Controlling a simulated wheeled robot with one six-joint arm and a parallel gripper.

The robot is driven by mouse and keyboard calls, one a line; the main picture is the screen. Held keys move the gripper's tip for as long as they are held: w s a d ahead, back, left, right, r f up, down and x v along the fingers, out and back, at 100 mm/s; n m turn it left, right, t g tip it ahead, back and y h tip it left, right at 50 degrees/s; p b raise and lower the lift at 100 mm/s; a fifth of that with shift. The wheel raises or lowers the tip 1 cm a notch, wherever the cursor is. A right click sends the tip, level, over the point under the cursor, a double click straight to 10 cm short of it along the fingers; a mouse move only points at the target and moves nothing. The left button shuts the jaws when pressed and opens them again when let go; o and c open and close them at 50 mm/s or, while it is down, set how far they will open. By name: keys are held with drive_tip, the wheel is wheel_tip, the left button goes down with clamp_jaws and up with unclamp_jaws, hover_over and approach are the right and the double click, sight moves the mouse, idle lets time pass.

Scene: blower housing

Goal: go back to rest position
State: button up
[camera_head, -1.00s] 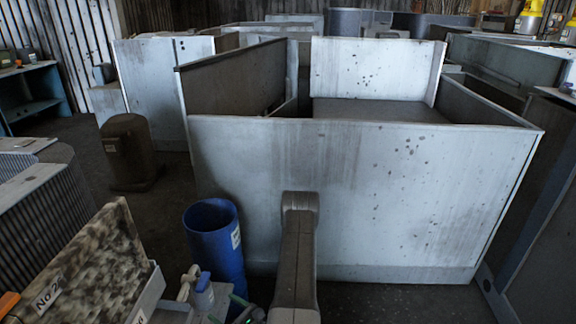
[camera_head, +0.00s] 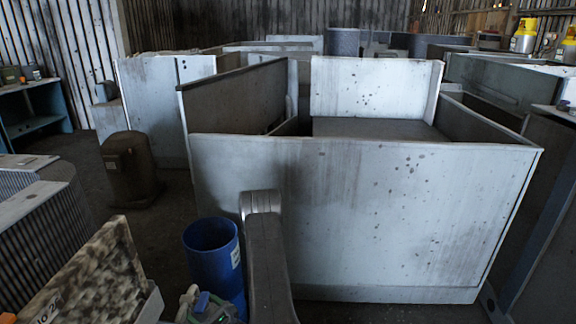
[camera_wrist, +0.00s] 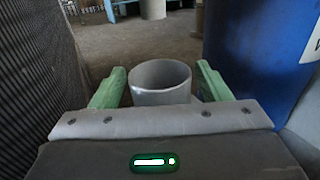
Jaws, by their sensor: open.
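My gripper (camera_wrist: 161,70) shows in the wrist view with its two green fingers spread apart. A grey open-topped cylinder (camera_wrist: 160,84) stands between or just beyond the fingers, with gaps on both sides; I cannot tell its exact depth. In the head view my gripper is low in the picture, partly cut off by the bottom edge, beside the blue bin (camera_head: 214,262). My arm rises in front of the large pale metal housing (camera_head: 400,210).
The blue bin also stands close on the right in the wrist view (camera_wrist: 255,50). A ribbed grey unit (camera_head: 40,225) and a stained panel (camera_head: 90,270) are at left. A dark brown canister (camera_head: 128,165) stands behind. Open floor shows ahead in the wrist view (camera_wrist: 110,45).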

drive_tip(key=p+v, duration=0.3)
drive_tip(key=v, duration=1.3)
drive_tip(key=w+d+r+m+t+h+b, duration=0.1)
drive_tip(key=w+d+r+m+t+h, duration=0.1)
drive_tip(key=w+r, duration=0.4)
drive_tip(key=w+d+r+m+t+h, duration=0.3)
drive_tip(key=w+d+r, duration=0.3)
drive_tip(key=w, duration=0.7)
drive_tip(key=shift+w+d+r+t+h+b, duration=0.25)
drive_tip(key=shift+r+t+h+b, duration=0.1)
drive_tip(key=shift+r+h, duration=0.35)
drive_tip(key=shift+a, duration=0.1)
